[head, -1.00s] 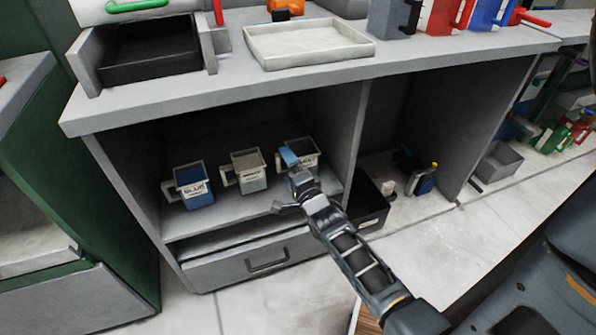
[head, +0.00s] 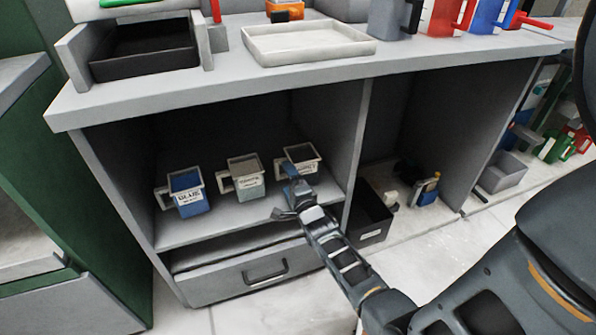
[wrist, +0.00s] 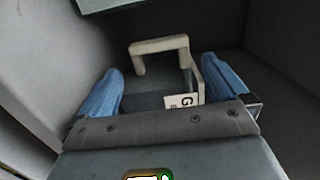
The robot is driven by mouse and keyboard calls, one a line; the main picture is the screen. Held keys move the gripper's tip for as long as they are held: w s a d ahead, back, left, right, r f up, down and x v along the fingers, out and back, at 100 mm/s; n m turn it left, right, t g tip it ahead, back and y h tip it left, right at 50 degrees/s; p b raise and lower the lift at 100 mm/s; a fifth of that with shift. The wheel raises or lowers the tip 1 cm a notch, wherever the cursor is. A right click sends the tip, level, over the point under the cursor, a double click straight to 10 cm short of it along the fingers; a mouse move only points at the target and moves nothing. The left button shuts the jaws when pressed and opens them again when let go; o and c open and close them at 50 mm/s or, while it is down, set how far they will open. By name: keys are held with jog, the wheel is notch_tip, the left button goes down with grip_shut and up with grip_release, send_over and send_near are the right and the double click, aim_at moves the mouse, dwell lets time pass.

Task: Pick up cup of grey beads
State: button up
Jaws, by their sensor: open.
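Three square cups stand upright in a row on the shelf in the left bay. The right cup (head: 304,166) has dark grey contents, a handle on its left and a label too small to read fully. In the wrist view this cup (wrist: 187,80) shows a pale handle and a white label starting with "G". My gripper (head: 284,192) is open and empty at the front of this cup. Its blue fingers (wrist: 161,66) appear on either side of the cup in the wrist view. I cannot tell whether they touch it.
A grey-green cup (head: 248,180) and a blue cup (head: 187,195) stand to the left. The bay's divider (head: 355,150) rises close on the right, with the countertop (head: 230,85) above. A black bin (head: 368,220) sits right of the divider.

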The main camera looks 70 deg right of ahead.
aim_at(283, 177)
jog(key=b+x, duration=0.1)
jog(key=x, duration=0.4)
jog(key=shift+d, duration=0.1)
jog(key=shift+c, duration=0.4)
jog(key=c, duration=0.8)
jog(key=shift+r, duration=0.1)
notch_tip(283, 177, up, 10)
jog(key=p, duration=0.5)
